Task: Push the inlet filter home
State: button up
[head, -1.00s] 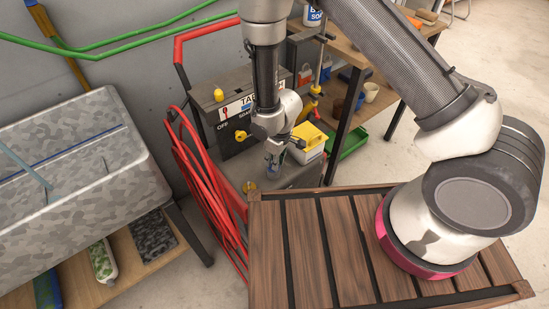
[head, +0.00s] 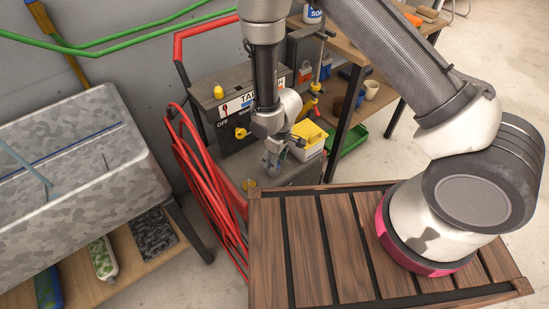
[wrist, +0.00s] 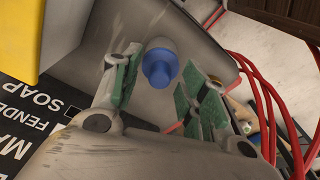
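The inlet filter appears to be the blue knob-shaped piece (wrist: 160,67) in the wrist view, with a paler round collar, against a grey surface. My gripper (wrist: 160,92) is open, its green-padded fingers apart on either side of the blue piece in the picture. A gap shows between the pads and the blue piece, and no contact is visible. In the head view my gripper (head: 274,158) points down above the grey top of the machine (head: 287,180). The filter cannot be made out clearly there. How deep it sits cannot be told.
The machine has a control panel (head: 238,106) with a yellow knob. Red hose (head: 200,170) hangs at its left. A yellow-and-white box (head: 308,138) stands close right of my gripper. A slatted wooden table (head: 300,250) is in front. A grey patterned basin (head: 80,160) stands left.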

jog(key=shift+r, duration=0.15)
notch_tip(320, 180, up, 12)
jog(key=d, duration=0.1)
jog(key=shift+s+f, duration=0.2)
jog(key=shift+s, duration=0.25)
jog(key=shift+d, duration=0.15)
dwell(0.4)
jog(key=s+d+h, duration=0.2)
jog(key=d+h, duration=0.1)
jog(key=d, duration=0.4)
jog(key=s+d+r+m+t, duration=0.1)
jog(key=s+d+r+m, duration=0.2)
jog(key=d+r, duration=0.5)
jog(key=s+d+r+m+t+y, duration=0.1)
jog(key=s+d+r+m, duration=0.3)
jog(key=r, duration=1.2)
jog(key=s+d+r+m+t, duration=0.1)
jog(key=s+d+r+m, duration=0.2)
jog(key=d+r, duration=0.9)
jog(key=s, duration=0.3)
jog(key=shift+s+d+m+t+y, duration=0.15)
jog(key=shift+s+m+t+y, duration=0.15)
jog(key=shift+m+y, duration=0.1)
jog(key=shift+w, duration=0.1)
